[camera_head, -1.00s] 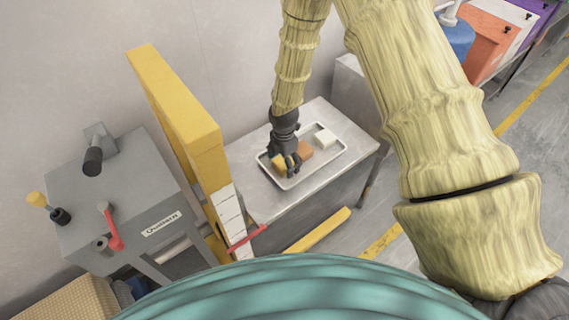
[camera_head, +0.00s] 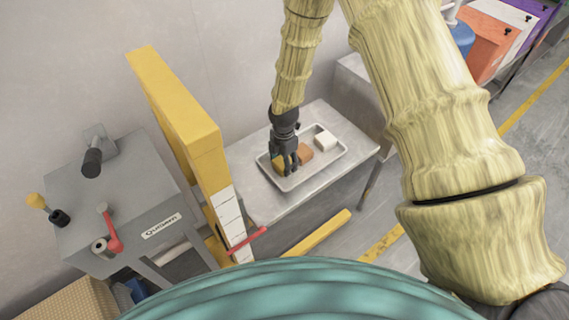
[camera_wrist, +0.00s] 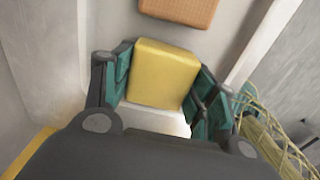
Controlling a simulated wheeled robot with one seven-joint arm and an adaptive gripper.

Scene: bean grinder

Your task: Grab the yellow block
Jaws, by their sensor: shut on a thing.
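The yellow block (camera_wrist: 163,75) sits between the two fingers of my gripper (camera_wrist: 160,90) in the wrist view, with a finger against each side. In the head view my gripper (camera_head: 284,160) points down into the tray (camera_head: 335,160) at its left part. There the yellow block (camera_head: 277,162) is mostly hidden behind the fingers. My gripper is shut on the block. Whether the block touches the tray floor cannot be told.
An orange-brown block (camera_head: 304,154) lies just right of my gripper, and a white block (camera_head: 325,139) lies farther right in the tray. The tray rests on a grey table (camera_head: 255,205). A tall yellow post (camera_head: 180,110) stands left of the table, beside a grey machine (camera_head: 125,205).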

